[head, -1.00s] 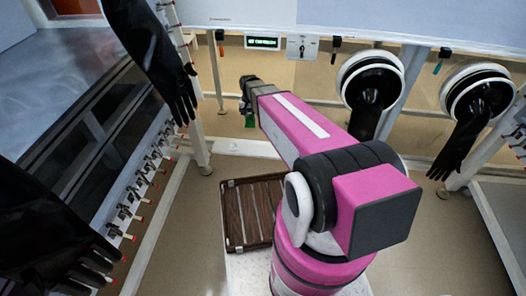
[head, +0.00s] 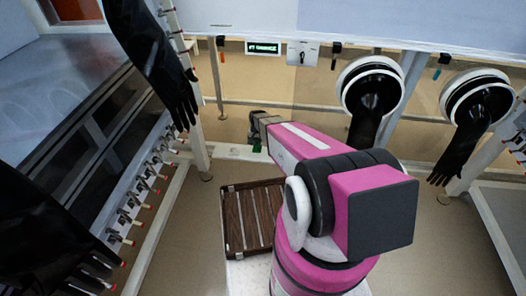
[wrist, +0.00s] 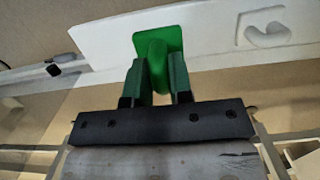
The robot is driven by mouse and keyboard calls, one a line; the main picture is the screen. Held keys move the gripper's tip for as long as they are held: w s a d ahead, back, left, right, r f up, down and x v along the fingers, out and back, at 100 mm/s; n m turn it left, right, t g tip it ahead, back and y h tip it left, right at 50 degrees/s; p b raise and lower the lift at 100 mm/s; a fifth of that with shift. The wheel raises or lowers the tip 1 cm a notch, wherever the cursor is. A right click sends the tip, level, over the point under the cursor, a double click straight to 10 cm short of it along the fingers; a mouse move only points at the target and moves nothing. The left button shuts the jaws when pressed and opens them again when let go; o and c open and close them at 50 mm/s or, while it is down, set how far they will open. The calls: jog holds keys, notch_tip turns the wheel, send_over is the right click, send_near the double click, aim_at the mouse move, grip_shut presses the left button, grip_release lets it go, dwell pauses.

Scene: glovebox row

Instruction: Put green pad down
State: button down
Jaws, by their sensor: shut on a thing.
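The green pad (wrist: 157,45) shows in the wrist view, held between the two fingers of my gripper (wrist: 155,75). My gripper is shut on it, and the pad's flat end sticks out past the fingertips. In the head view my gripper (head: 256,139) is small, low in front of the glovebox frame, with only a bit of green showing at it. Behind the pad in the wrist view is a white bar or panel (wrist: 210,35). I cannot tell whether the pad touches it.
A brown slatted tray (head: 227,220) lies left of my base. Black gloves hang from round ports (head: 372,62) at the right and along the left. A white frame post (head: 197,150) stands left of my gripper. A small green-lit display (head: 263,48) is on the wall.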

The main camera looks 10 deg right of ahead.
jog(key=d, duration=0.1)
jog(key=d+f, duration=0.2)
jog(key=shift+w+d+f, duration=0.15)
jog(key=shift+w+d, duration=0.1)
jog(key=shift+f, duration=1.95)
jog(key=shift+f, duration=0.15)
jog(key=c, duration=1)
grip_release()
notch_tip(320, 180, up, 12)
jog(key=w, duration=0.1)
jog(key=s+r+n, duration=0.1)
jog(key=s+r, duration=0.6)
jog(key=s+r+n+t, duration=0.1)
jog(key=s+r, duration=0.6)
jog(key=s, duration=0.1)
jog(key=s+r+n, duration=0.1)
jog(key=s+r, duration=0.6)
jog(key=r, duration=0.1)
jog(key=shift+s+n, duration=0.15)
jog(key=shift+n, duration=0.15)
